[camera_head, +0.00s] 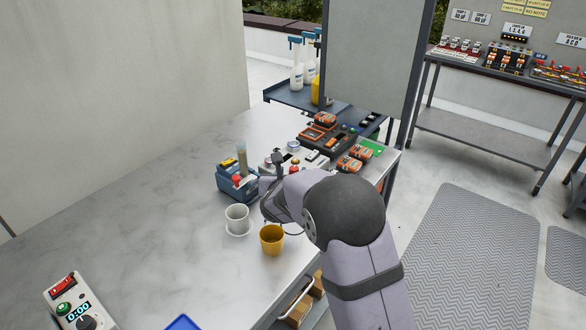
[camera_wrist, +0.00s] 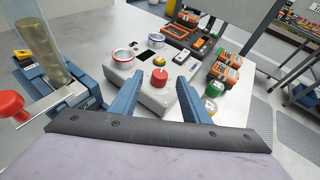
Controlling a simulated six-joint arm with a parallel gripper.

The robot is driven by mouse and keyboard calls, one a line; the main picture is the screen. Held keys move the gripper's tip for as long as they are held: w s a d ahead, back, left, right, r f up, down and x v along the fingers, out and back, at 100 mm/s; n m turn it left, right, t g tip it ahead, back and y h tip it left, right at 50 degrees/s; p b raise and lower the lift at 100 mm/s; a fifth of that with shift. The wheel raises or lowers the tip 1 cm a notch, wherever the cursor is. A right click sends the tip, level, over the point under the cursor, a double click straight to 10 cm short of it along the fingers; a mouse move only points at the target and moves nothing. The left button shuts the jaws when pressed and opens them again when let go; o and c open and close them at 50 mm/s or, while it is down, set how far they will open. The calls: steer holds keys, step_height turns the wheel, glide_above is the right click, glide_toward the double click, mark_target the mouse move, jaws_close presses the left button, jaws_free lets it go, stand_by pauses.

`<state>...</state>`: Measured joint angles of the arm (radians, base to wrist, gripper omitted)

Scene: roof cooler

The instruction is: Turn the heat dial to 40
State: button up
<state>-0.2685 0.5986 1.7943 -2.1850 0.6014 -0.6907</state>
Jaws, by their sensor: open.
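A pale grey box (camera_wrist: 155,96) on the bench carries a red knob (camera_wrist: 159,76), a round ring-edged part and a small dark display. The red knob may be the heat dial; I cannot read any scale or number. My gripper (camera_wrist: 160,80) is open, its two blue fingers pointing at the box, with the knob between them in the wrist view. I cannot tell whether the fingers touch it. In the head view my arm partly covers the box; the red knob (camera_head: 295,162) shows just past my wrist.
A blue device (camera_head: 238,184) with a clear tube and red knob stands left of the box. A white cup (camera_head: 237,218) and yellow cup (camera_head: 271,240) stand nearer. Orange-and-black units (camera_head: 349,164) lie to the right. A timer box (camera_head: 78,304) reads 0:00.

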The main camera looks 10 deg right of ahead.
mark_target(294, 167)
steer(key=shift+p+x, duration=0.35)
steer(key=shift+x, duration=1.4)
steer(key=c, duration=1)
